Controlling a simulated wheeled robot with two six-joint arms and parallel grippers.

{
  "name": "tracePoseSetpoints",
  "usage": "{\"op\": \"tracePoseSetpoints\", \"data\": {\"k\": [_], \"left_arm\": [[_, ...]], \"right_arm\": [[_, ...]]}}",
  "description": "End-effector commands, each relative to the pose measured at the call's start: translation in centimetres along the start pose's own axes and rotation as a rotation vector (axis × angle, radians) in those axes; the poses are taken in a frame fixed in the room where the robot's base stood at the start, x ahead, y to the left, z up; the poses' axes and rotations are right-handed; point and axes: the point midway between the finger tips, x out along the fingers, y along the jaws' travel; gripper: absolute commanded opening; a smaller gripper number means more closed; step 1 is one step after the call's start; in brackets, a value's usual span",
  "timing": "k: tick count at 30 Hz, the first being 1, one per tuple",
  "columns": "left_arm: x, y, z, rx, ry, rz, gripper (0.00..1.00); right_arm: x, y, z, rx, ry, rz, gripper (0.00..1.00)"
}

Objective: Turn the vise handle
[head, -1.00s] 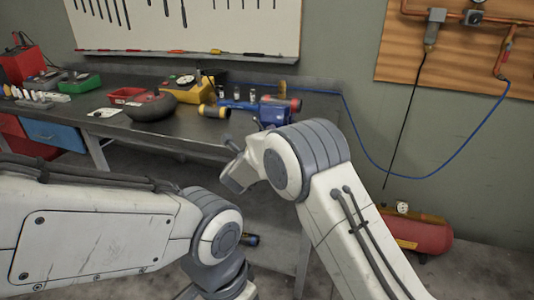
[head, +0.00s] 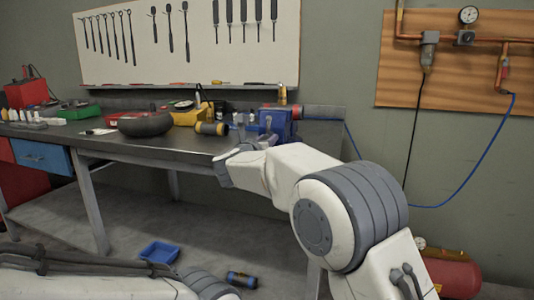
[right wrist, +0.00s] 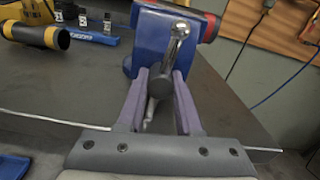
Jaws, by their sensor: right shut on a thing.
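The blue vise (head: 281,122) stands at the right end of the workbench; it also shows in the right wrist view (right wrist: 150,40). Its metal handle bar (right wrist: 178,42) has a round end and leans slightly across the front of the vise, top end to the right. My right gripper (right wrist: 161,85) has its two fingers on either side of the handle at the grey screw end and is shut on it. In the head view the right gripper (head: 258,139) is in front of the vise, partly hidden by its own wrist. My left arm crosses the lower left; its gripper is out of view.
On the workbench (head: 150,147) left of the vise are a yellow-ended cylinder (head: 212,129), a black ring-shaped thing (head: 146,123) and a red tray. A blue tray (head: 160,252) and another cylinder (head: 241,279) lie below the bench. A blue hose hangs at the right.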

Motion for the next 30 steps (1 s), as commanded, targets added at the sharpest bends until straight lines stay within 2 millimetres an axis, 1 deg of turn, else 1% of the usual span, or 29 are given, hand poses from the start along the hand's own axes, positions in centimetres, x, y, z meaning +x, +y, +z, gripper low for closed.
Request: {"op": "tracePoseSetpoints", "data": {"k": [1, 6, 21, 22, 23, 24, 30], "left_arm": [[0.76, -0.05, 0.04, 0.0, 0.0, 0.0, 0.59], [1.33, -0.1, 0.07, 0.0, 0.0, 0.0, 0.59], [1.43, -0.1, 0.07, 0.0, 0.0, 0.0, 0.59], [1.43, -0.1, 0.07, 0.0, 0.0, 0.0, 0.59], [1.43, -0.1, 0.07, 0.0, 0.0, 0.0, 0.59], [1.43, -0.1, 0.08, 0.0, 0.0, 0.0, 0.59], [1.42, -0.1, 0.08, 0.0, 0.0, 0.0, 0.59]], "right_arm": [[-0.09, 0.23, -0.76, 0.017, 0.007, 0.002, 0.0], [-0.08, 0.22, -0.58, 0.058, 0.008, 0.002, 0.0], [-0.09, 0.23, -0.45, 0.071, 0.009, 0.002, 0.0], [-0.09, 0.23, -0.45, 0.071, 0.009, 0.002, 0.46], [-0.08, 0.22, -0.42, 0.071, 0.009, 0.002, 0.57], [-0.07, 0.2, -0.39, 0.071, 0.008, 0.002, 0.64], [-0.04, 0.11, -0.19, 0.072, 0.004, 0.001, 0.64]]}}
